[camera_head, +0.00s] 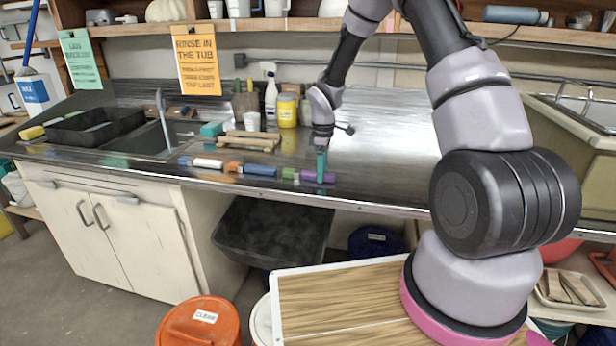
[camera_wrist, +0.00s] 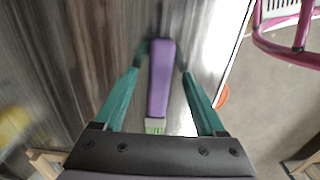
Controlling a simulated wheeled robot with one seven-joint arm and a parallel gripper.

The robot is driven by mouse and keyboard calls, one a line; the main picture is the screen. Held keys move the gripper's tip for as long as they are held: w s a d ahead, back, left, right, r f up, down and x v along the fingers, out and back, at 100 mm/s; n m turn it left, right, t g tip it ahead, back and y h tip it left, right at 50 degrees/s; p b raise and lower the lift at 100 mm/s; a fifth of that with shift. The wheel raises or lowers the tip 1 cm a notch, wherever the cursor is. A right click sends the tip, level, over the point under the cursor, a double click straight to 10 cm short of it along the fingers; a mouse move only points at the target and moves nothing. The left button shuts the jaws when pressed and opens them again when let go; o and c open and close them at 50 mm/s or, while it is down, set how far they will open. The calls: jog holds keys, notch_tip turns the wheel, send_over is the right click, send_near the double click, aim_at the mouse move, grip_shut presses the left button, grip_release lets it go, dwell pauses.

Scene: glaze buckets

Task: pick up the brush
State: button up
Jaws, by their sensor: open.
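A purple and green brush-like piece lies on the metal counter near its front edge; its purple part (camera_head: 318,177) is on the right and its green part (camera_head: 290,173) on the left. In the wrist view its purple length (camera_wrist: 161,80) runs between my fingers, with the green end (camera_wrist: 155,126) toward the palm. My gripper (camera_head: 321,163) points down over the purple part with teal fingers. My gripper (camera_wrist: 162,72) is open, one finger on each side of the piece. I cannot tell whether either finger touches it.
A white and blue piece (camera_head: 206,163) and an orange and blue piece (camera_head: 258,170) lie left along the counter edge. The counter (camera_head: 385,150) to the right is clear.

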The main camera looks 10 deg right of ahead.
jog(key=shift+f, duration=0.45)
jog(key=shift+c, duration=0.3)
grip_shut()
jog(key=shift+r, duration=0.1)
